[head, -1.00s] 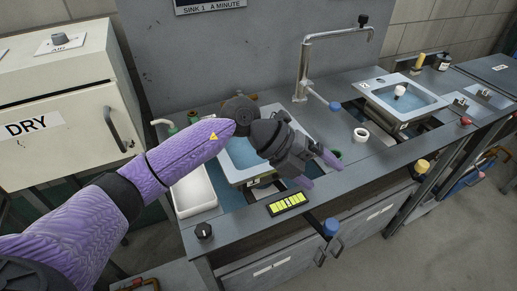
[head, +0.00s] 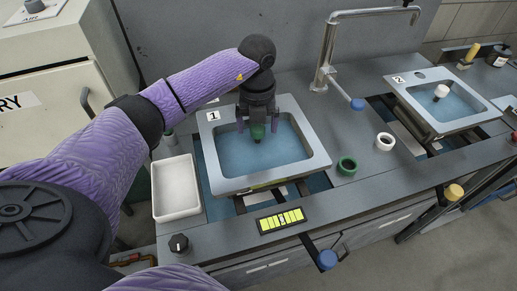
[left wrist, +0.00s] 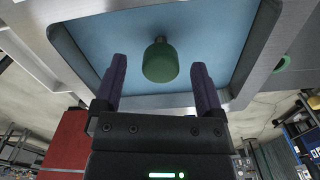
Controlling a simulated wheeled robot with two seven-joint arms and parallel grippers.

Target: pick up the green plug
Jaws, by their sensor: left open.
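The green plug (head: 257,132) is in the blue-bottomed basin of the sink marked 1 (head: 318,160), towards its back. The plug also shows in the left wrist view (left wrist: 160,62), with a small dark tip on its far end. My left gripper (head: 258,126) points down over the basin, its purple fingers on either side of the plug. In the left wrist view the gripper (left wrist: 159,72) is open, with a gap between each finger and the plug. The head view does not show clearly how deep the fingers reach. My right gripper is not in view.
A green ring (head: 347,166) and a white ring (head: 384,142) lie on the counter right of the sink. A tap (head: 327,55) stands behind them. A white tray (head: 176,188) is at the left. Sink 2 (head: 470,121) holds a white plug (head: 441,92).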

